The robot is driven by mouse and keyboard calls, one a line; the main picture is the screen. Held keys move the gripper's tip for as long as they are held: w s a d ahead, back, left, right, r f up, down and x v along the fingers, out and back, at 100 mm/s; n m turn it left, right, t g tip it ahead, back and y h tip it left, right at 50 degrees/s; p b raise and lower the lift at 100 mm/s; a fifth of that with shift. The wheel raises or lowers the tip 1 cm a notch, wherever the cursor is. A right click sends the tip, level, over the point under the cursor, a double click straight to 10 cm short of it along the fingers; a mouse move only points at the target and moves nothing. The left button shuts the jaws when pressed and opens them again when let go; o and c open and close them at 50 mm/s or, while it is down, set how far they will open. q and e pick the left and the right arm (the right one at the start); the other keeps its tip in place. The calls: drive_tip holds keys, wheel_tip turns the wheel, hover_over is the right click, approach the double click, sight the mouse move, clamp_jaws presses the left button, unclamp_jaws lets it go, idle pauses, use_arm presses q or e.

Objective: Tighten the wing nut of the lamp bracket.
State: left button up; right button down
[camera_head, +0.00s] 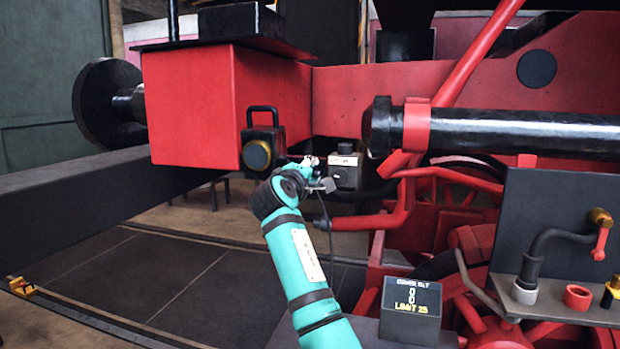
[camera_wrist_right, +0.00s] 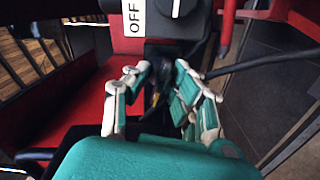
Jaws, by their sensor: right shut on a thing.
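My right gripper (camera_head: 312,163) reaches up beside the lamp. In the right wrist view, its fingers (camera_wrist_right: 160,100) are closed in around a small dark, brassy piece (camera_wrist_right: 157,88), which seems to be the wing nut. The fingers and shadow hide most of it, so its wings and seating cannot be made out. The bracket is mostly hidden behind the gripper in the head view. My left gripper is not in view.
A grey switch box (camera_head: 345,171) stands just right of the gripper; its OFF label (camera_wrist_right: 134,17) shows in the wrist view. A dark cable runs near the fingers. Red pipes and a black cylinder (camera_head: 490,128) crowd the right. A sign reading LIMIT 25 (camera_head: 411,309) stands below.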

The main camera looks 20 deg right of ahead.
drive_tip(key=m+b, duration=0.1)
drive_tip(key=m, duration=0.3)
drive_tip(key=shift+f+m+b, duration=0.2)
drive_tip(key=shift+m+b, duration=0.1)
drive_tip(key=shift+b, duration=0.1)
drive_tip(key=m+b, duration=0.1)
drive_tip(key=m, duration=0.2)
drive_tip(key=shift+m, duration=0.4)
drive_tip(key=m+b, duration=0.1)
drive_tip(key=m, duration=0.3)
drive_tip(key=shift+r+m+b, duration=0.1)
drive_tip(key=shift+m+b, duration=0.2)
drive_tip(key=shift+m, duration=1.2)
drive_tip(key=c, duration=1.4)
unclamp_jaws()
drive_tip(key=shift+a, duration=0.1)
drive_tip(key=shift+c, duration=0.2)
